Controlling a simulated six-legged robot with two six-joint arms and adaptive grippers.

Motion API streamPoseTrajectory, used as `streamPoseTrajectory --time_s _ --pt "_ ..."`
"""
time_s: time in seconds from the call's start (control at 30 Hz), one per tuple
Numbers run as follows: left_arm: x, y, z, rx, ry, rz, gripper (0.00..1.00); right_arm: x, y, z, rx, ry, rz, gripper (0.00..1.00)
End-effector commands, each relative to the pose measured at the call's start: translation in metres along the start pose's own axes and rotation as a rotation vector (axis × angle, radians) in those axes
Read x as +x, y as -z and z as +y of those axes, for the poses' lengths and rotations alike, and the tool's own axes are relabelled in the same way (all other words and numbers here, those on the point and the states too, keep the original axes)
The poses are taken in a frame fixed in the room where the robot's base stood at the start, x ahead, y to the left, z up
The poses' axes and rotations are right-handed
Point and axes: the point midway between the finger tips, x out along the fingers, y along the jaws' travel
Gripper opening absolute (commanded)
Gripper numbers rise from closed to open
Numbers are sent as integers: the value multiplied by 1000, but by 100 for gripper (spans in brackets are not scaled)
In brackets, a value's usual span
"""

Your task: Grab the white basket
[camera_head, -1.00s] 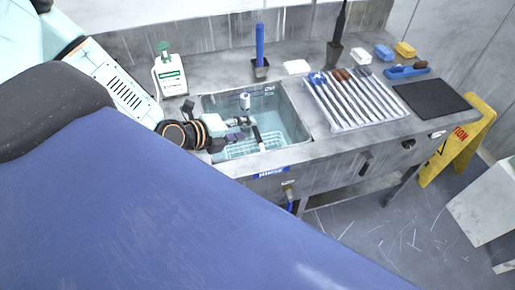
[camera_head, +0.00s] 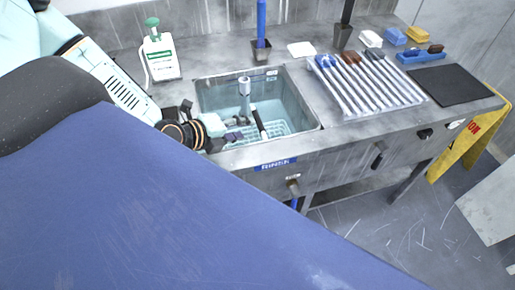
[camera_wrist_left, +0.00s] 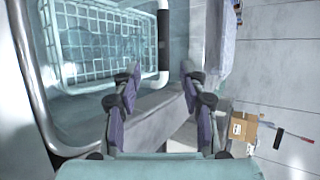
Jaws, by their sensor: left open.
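The white basket (camera_head: 276,128) is a pale wire basket low in the sink (camera_head: 303,100). Its grid fills the upper left of the left wrist view (camera_wrist_left: 92,42). A white bar with a black grip (camera_wrist_left: 163,48), which looks like its handle, rises beside it. My left gripper (camera_wrist_left: 160,70) is open and empty. In that view the bar's lower end shows between the fingertips; I cannot tell the depth gap. In the head view my left gripper (camera_head: 233,138) is at the sink's front left rim, left of the bar (camera_head: 259,120). My right gripper is not in view.
A white bottle with a green top (camera_head: 160,52) stands left of the sink. A tray of several rods (camera_head: 368,82) and a black mat (camera_head: 450,84) lie to the right. A yellow sign (camera_head: 470,140) stands on the floor.

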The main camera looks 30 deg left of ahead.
Motion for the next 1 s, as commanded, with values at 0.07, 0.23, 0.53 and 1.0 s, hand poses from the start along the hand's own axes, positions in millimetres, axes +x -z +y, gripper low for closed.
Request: streamPoseTrajectory --time_s 0.07,0.23,0.53,1.0 --pt "3 0 2 2 0 0 43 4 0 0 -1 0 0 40" --pt "16 0 2 6 2 2 43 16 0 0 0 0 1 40" --pt "30 -3 0 3 1 0 43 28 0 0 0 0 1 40" --pt "74 -10 -2 6 0 1 43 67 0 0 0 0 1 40"
